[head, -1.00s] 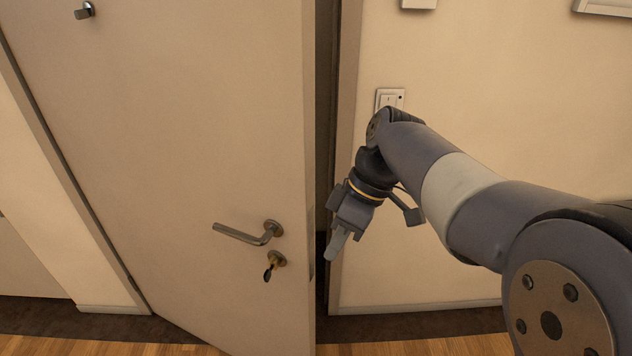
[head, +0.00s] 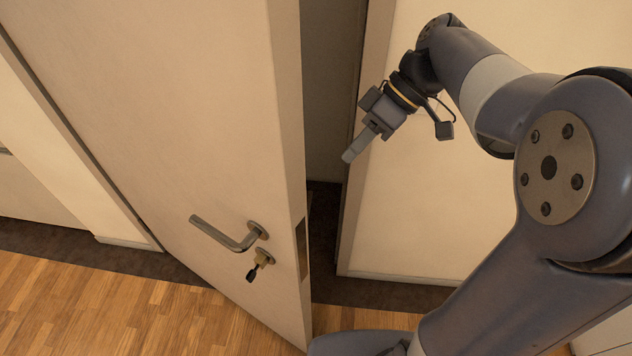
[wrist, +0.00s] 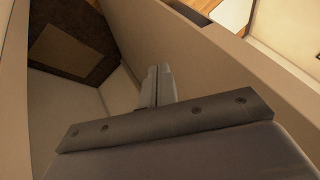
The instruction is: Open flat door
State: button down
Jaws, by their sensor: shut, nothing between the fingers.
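The flat door (head: 180,130) is pale and stands ajar, its free edge swung out from the frame, with a dark gap on the right. Its lever handle (head: 230,236) and a lock with a key (head: 259,265) are near that edge. My gripper (head: 349,155) is shut and empty, right of the door's edge in front of the opening and frame, not on the handle. In the wrist view its closed fingers (wrist: 157,84) point into the gap, with the door's edge (wrist: 210,60) running along the right. I cannot tell whether they touch the door.
The door frame (head: 364,110) and a pale wall (head: 440,215) stand right of the opening. A dark floor strip (head: 385,292) runs along the threshold. Wooden floor (head: 90,310) is free in front of the door at lower left.

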jog(key=s+a+f+p, duration=0.3)
jog(key=s+a+f, duration=0.2)
jog(key=a+f, duration=0.2)
jog(key=shift+s+a+f, duration=0.25)
jog(key=shift+s+f, duration=0.05)
jog(key=shift+s, duration=0.1)
